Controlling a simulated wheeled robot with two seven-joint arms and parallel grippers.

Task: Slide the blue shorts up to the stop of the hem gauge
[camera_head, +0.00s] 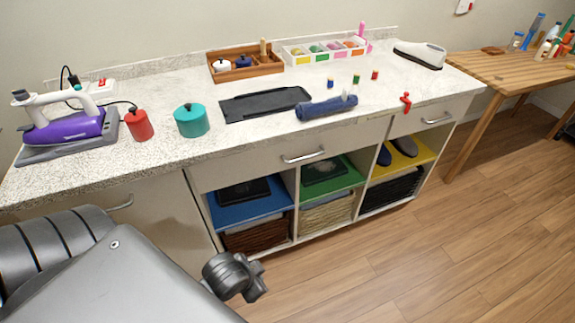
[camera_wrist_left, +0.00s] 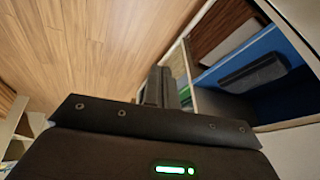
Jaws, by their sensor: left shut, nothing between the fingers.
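A dark blue folded cloth (camera_head: 326,108), which looks like the blue shorts, lies near the front edge of the white speckled counter. A small pale upright piece stands at its right part. A dark grey flat board (camera_head: 265,103) lies just left of it; I cannot tell whether this is the hem gauge, and no stop is clear. My left gripper (camera_head: 235,277) is low in front of the cabinet, well below the counter and far from the cloth. It is shut and empty; its fingers (camera_wrist_left: 163,88) also show in the left wrist view. My right gripper is out of view.
A purple iron (camera_head: 62,128), red bottle (camera_head: 138,124) and teal pot (camera_head: 191,120) stand at the left. A wooden tray (camera_head: 246,75), a white divided box (camera_head: 290,58) and small spools stand behind. A red clamp (camera_head: 405,102) sits at the right edge. Open cubbies (camera_head: 250,208) lie below.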

